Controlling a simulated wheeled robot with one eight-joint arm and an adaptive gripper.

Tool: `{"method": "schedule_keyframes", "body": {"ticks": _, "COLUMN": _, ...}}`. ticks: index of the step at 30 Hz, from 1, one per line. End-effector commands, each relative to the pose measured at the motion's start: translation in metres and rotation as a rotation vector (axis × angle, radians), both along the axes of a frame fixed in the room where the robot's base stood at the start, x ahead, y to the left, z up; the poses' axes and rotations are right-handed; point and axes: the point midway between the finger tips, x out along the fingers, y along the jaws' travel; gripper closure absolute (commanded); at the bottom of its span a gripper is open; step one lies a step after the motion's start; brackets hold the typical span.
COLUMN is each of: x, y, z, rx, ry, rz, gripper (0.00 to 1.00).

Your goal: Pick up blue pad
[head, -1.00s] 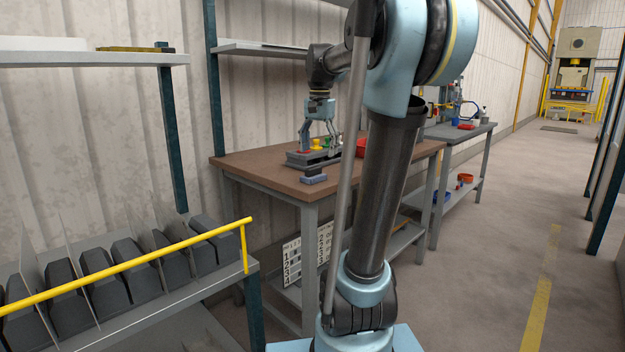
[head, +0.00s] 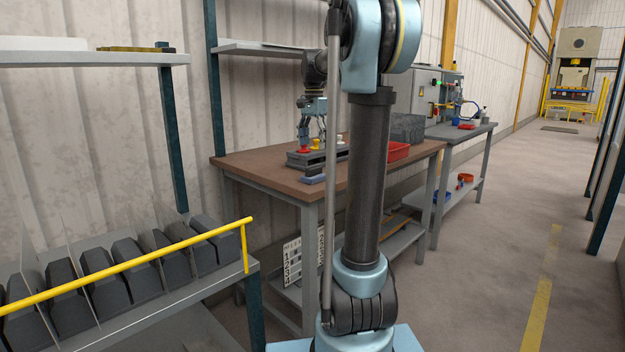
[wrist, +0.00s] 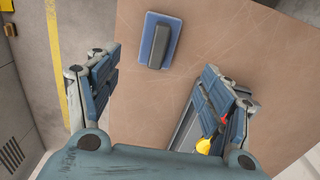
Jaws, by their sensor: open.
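The blue pad (head: 313,180) lies flat on the brown workbench (head: 262,171), near its front edge. In the wrist view the blue pad (wrist: 149,52) shows a dark grey raised block or grip along its top. My gripper (head: 312,138) is above the bench by the grey fixture, behind the pad in the head view. In the wrist view my gripper (wrist: 158,76) has its fingers spread wide with nothing between them. The pad lies beyond the fingertips there, roughly centred across the gap, apart from both fingers.
A grey fixture (head: 298,158) with red and yellow knobs stands beside the pad; its yellow piece (wrist: 204,146) shows by the right finger. A red bin (head: 398,151) sits farther right on the bench. A rack with a yellow rail (head: 120,269) stands at front left.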

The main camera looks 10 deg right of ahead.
Motion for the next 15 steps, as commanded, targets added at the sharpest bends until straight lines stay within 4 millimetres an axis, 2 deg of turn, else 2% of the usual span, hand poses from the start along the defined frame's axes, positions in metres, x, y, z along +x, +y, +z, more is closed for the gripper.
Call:
{"method": "schedule_keyframes", "body": {"ticks": 7, "x": 0.0, "y": 0.0, "z": -0.041, "rx": 0.0, "ry": 0.0, "rz": 0.0, "gripper": 0.27}}
{"method": "schedule_keyframes", "body": {"ticks": 15, "x": -0.001, "y": 0.0, "z": -0.06, "rx": 0.0, "ry": 0.0, "rz": 0.001, "gripper": 0.27}}
